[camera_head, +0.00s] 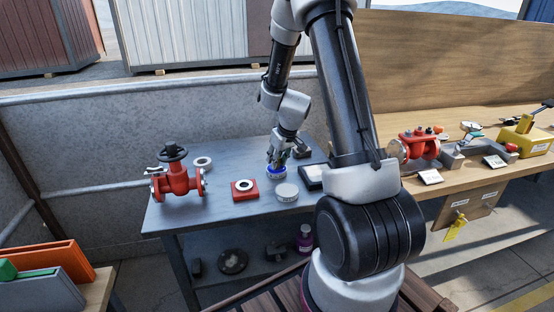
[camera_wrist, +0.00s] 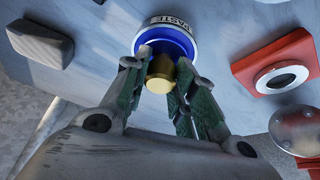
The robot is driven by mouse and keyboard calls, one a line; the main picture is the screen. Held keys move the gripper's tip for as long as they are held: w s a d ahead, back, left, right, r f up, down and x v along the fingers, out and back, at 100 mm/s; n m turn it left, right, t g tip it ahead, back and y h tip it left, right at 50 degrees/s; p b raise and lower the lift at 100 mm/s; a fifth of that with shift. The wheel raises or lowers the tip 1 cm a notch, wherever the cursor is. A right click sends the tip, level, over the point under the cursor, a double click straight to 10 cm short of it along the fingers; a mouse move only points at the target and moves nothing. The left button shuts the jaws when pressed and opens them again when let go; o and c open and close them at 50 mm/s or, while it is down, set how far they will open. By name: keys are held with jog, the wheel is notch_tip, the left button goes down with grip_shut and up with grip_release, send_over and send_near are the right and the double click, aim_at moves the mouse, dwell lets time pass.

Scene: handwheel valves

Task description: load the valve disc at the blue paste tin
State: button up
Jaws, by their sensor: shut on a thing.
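The blue paste tin (camera_head: 276,172) stands on the grey-blue bench top. In the wrist view the tin (camera_wrist: 166,42) shows a blue inside and a pale rim lettered PASTE. My gripper (camera_head: 277,158) is directly over the tin, pointing down. In the wrist view my gripper (camera_wrist: 158,82) is shut on a small brass-coloured cylindrical piece, which I take as the valve disc (camera_wrist: 158,76). The disc overlaps the tin's blue inside. I cannot tell whether it touches the paste. The disc is hidden by the fingers in the head view.
A red block with a pale ring (camera_head: 244,189) and a round silver tin (camera_head: 287,192) stand close by. A red handwheel valve (camera_head: 176,180) and a loose ring (camera_head: 203,162) are at left. A dark-framed tray (camera_head: 312,176) and a grey block (camera_wrist: 40,43) flank the tin.

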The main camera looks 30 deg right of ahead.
jog(key=shift+r, duration=3.5)
